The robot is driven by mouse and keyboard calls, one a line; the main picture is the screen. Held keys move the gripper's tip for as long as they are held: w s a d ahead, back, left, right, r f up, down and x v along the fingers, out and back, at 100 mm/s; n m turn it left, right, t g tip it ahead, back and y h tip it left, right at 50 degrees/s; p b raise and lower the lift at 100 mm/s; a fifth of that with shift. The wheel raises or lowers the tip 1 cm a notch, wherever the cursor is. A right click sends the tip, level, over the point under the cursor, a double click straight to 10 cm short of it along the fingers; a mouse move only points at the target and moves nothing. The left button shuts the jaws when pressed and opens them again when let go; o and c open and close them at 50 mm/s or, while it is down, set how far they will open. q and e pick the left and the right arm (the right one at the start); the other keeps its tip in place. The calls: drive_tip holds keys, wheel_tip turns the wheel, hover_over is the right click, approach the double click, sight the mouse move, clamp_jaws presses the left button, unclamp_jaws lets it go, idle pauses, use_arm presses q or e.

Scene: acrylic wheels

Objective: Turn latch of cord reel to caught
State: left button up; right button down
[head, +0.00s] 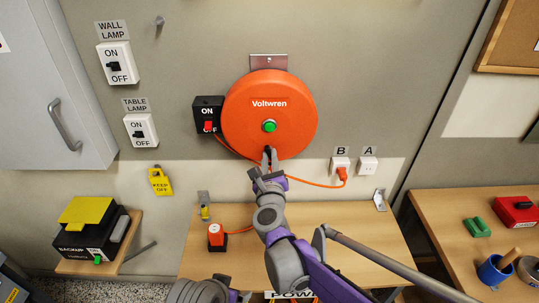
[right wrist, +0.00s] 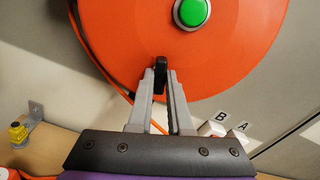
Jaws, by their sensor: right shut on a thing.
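The cord reel (head: 259,88) is a large orange disc marked "Voltwren" on the wall, with a green button (head: 269,126) at its middle. It also fills the top of the right wrist view (right wrist: 235,50). Its latch (right wrist: 160,75) is a small black lever at the reel's lower edge. My right gripper (head: 269,158) is at that lower edge, and its grey fingers are shut on the latch. The fingers hide part of the latch, so I cannot tell its exact setting. My left arm shows only at the bottom edge; I do not see its gripper fingers.
A black ON switch box (head: 208,108) sits left of the reel. An orange cord runs below the reel to a plug (head: 342,174) in socket B.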

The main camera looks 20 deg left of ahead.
drive_tip(key=shift+r+m+p, duration=0.1)
drive_tip(key=shift+m+p, duration=0.2)
drive_tip(key=shift+m, duration=0.3)
drive_tip(key=m+p, duration=0.1)
drive_tip(key=m, duration=0.2)
drive_tip(key=c, duration=0.7)
unclamp_jaws()
use_arm(q)
drive_tip(key=shift+w+r, duration=0.25)
drive_tip(key=shift+r, duration=0.35)
drive_tip(key=shift+w+r, duration=0.25)
drive_tip(key=shift+r, duration=0.3)
use_arm(e)
drive_tip(key=shift+s, duration=0.15)
use_arm(q)
drive_tip(key=shift+s+f+b, duration=0.25)
drive_tip(key=shift+f+b, duration=0.2)
drive_tip(key=shift+f, duration=0.15)
use_arm(e)
drive_tip(key=v, duration=0.6)
drive_tip(key=shift+s+d, duration=0.1)
drive_tip(key=shift+s, duration=0.25)
